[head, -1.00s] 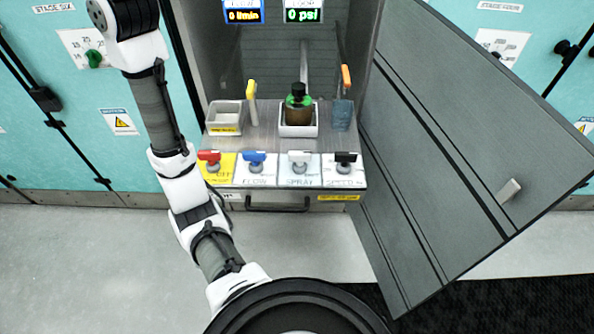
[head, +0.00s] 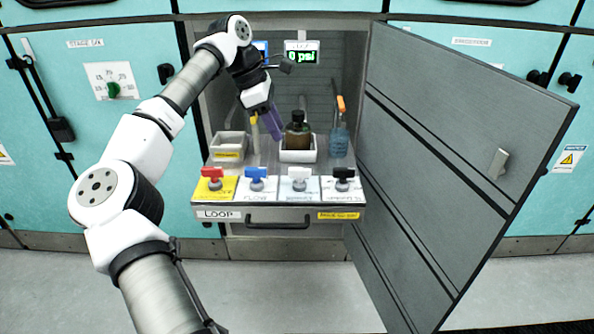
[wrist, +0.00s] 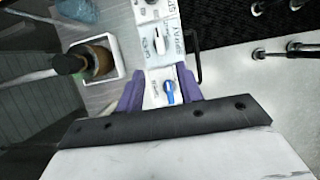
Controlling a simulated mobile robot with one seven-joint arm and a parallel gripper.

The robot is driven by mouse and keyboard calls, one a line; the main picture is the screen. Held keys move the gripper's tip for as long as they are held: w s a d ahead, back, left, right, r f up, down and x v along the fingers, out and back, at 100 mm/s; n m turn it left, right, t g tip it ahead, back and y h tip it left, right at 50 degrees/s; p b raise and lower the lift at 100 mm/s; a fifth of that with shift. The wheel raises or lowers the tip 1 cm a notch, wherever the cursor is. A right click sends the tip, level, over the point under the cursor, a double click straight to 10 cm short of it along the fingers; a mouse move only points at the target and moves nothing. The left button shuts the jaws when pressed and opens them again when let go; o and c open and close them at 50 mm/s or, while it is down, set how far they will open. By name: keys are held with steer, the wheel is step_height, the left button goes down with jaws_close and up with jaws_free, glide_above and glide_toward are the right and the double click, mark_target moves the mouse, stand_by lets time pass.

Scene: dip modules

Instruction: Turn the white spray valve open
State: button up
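The white spray valve (head: 299,173) stands on its white label plate, third from the left in the front row of valves. It also shows in the wrist view (wrist: 158,43), beyond the fingertips. My gripper (head: 270,125) has purple fingers and hangs above the shelf, behind the blue valve in the head view. In the wrist view my gripper (wrist: 158,80) is open and empty. The blue flow valve (wrist: 168,92) appears between its fingers, below them; I see no contact. The blue valve (head: 256,175) is left of the white one.
The red valve (head: 212,174) and black valve (head: 344,175) complete the row. Behind stand a brown bottle (head: 298,137) in a white tray, a blue spray bottle (head: 339,140) and a white bin (head: 229,146). The grey cabinet door (head: 450,170) hangs open at right.

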mark_target(298, 168)
steer(key=b+x, duration=0.1)
steer(key=x, duration=1.1)
steer(key=shift+d+f, duration=0.25)
steer(key=shift+f, duration=0.05)
steer(key=shift+c, duration=0.5)
jaws_close()
